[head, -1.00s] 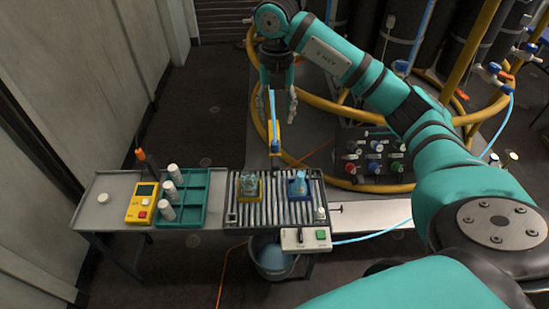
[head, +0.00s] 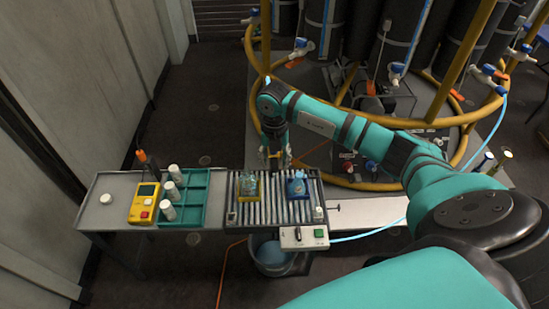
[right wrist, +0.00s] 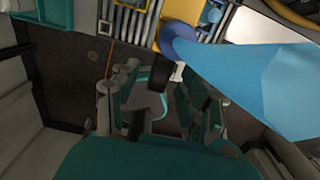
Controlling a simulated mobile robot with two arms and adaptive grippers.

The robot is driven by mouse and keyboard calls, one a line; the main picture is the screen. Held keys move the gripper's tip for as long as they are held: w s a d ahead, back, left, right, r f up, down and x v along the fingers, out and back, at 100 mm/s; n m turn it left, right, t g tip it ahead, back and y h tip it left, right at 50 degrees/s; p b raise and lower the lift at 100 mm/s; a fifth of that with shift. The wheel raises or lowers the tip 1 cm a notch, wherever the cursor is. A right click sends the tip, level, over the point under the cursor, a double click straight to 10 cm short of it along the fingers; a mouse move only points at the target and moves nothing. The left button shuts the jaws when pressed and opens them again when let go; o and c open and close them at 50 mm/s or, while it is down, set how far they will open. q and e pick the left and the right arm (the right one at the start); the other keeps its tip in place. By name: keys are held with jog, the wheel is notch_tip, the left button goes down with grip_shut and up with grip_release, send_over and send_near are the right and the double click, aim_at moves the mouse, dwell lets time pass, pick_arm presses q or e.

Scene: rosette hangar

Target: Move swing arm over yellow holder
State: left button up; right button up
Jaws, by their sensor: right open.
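The rack of bars (head: 272,215) carries two yellow holders. The left yellow holder (head: 249,197) has a clear beaker in it, and the right yellow holder (head: 297,198) has a blue flask in it. My right gripper (head: 273,155) is just behind the rack's back edge, between the two holders in the picture. It hides most of the swing arm in the head view. The fingers hold nothing that I can see.
A green tray (head: 192,215) with white bottles and a yellow meter (head: 144,203) stand on the table left of the rack. A control box (head: 305,238) hangs at its front, with a bucket (head: 271,258) below. A yellow pipe frame (head: 262,50) stands behind.

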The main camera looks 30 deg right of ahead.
jog(key=shift+f, duration=0.3)
grip_shut()
dwell(0.3)
